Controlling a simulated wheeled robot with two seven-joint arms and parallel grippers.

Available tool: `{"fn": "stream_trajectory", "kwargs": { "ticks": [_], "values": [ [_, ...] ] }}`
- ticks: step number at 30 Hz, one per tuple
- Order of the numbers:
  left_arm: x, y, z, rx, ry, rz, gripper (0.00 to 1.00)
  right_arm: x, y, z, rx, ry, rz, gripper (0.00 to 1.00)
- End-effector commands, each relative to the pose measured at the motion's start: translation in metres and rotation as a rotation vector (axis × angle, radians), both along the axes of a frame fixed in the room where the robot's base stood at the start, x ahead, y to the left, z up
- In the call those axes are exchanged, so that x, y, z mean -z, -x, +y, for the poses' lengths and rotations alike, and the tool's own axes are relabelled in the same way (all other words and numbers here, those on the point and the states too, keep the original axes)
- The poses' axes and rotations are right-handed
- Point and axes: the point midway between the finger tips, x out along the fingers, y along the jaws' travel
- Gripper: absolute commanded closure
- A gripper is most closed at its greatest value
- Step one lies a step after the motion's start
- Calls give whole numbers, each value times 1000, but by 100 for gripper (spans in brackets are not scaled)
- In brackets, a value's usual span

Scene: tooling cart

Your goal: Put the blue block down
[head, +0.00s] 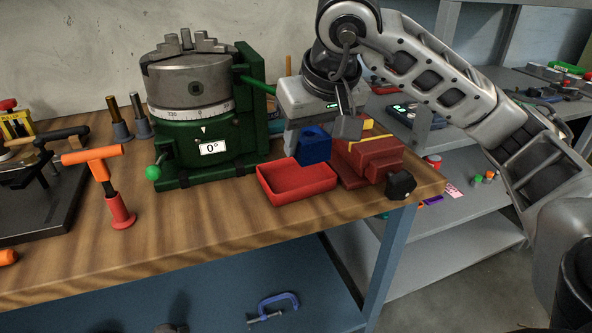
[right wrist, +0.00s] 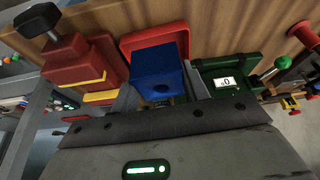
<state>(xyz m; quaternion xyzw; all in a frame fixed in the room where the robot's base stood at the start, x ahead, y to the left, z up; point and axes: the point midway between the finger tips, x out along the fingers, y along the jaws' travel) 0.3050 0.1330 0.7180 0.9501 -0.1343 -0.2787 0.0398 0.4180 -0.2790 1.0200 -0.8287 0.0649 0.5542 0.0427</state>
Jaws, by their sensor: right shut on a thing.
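The blue block (head: 313,146) is held between the fingers of my right gripper (head: 318,133), above the back right part of a red tray (head: 297,191). In the right wrist view the blue block (right wrist: 157,75) sits between the fingertips and covers part of the red tray (right wrist: 155,38). The tray looks empty where it shows. The block appears apart from the tray, but the exact gap is hard to tell. My left gripper is not in view.
A red vise (head: 368,160) with a black knob stands close right of the tray, by the bench edge. A green rotary table (head: 215,140) with a chuck stands at left. An orange T-handle tool (head: 120,212) stands farther left. The wooden bench (head: 210,225) is clear in front.

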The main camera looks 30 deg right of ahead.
Motion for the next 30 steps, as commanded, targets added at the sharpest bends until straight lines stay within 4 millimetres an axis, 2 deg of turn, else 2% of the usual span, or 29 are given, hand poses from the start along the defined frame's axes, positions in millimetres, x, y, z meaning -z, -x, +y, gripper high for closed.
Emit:
{"fn": "stream_trajectory", "kwargs": {
  "ticks": [3,6,10,16,22,30],
  "values": [
    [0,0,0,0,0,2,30,17,-26,-8,2,-2,6,84],
    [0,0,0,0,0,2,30,37,-41,-12,1,-2,5,84],
    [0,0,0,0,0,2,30,53,-54,-16,0,0,1,84],
    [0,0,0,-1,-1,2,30,65,-64,-18,-2,-1,0,84],
    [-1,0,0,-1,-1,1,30,93,-67,-19,-1,-1,1,84],
    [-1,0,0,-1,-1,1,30,99,-67,-19,-1,0,-3,84]
  ]
}}
